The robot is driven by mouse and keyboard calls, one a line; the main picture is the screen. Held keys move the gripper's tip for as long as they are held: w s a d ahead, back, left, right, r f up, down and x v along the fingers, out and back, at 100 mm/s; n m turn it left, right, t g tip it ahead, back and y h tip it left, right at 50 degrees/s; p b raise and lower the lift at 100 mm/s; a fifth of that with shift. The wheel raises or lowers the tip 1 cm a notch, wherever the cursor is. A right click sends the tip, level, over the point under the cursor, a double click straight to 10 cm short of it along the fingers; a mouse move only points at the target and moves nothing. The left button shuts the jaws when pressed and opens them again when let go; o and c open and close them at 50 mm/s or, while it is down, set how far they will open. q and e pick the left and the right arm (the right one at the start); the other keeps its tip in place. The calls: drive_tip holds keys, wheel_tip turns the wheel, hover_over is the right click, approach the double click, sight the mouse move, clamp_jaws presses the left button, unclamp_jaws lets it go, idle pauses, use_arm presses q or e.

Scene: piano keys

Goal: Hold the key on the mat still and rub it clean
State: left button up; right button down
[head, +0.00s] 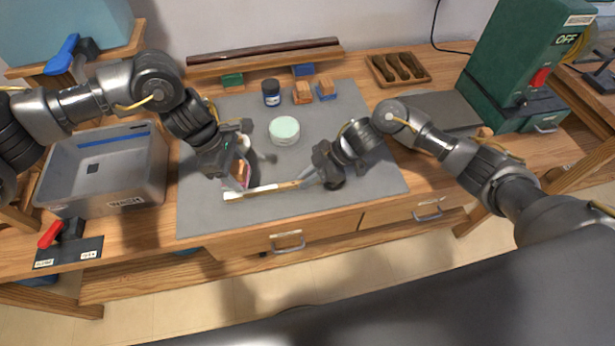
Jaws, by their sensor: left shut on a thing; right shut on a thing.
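The piano key (262,188) lies lengthwise near the front of the grey mat (350,110), with a pale left end and a wooden-brown right part. My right gripper (308,180) is shut on the key toward its right end. My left gripper (238,184) is shut on a small pinkish block (242,172) above the key's pale left end. From this view I cannot tell whether the block touches the key. The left gripper partly hides the block.
A round tub with a pale green top (284,129), a dark jar (271,92) and small coloured blocks (302,92) stand farther back on the mat. A grey WASH tray (110,165) is at left, a green machine marked OFF (520,60) at right. The mat's right front is clear.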

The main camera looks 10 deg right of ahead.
use_arm(q)
drive_tip(key=shift+r, duration=0.4)
use_arm(e)
drive_tip(key=c, duration=1.4)
unclamp_jaws()
use_arm(q)
drive_tip(key=shift+f+b, duration=0.7)
drive_tip(key=shift+f, duration=0.05)
use_arm(e)
drive_tip(key=v, duration=1.2)
use_arm(q)
drive_tip(key=shift+d, duration=0.1)
use_arm(e)
drive_tip(key=shift+s+d, duration=0.1)
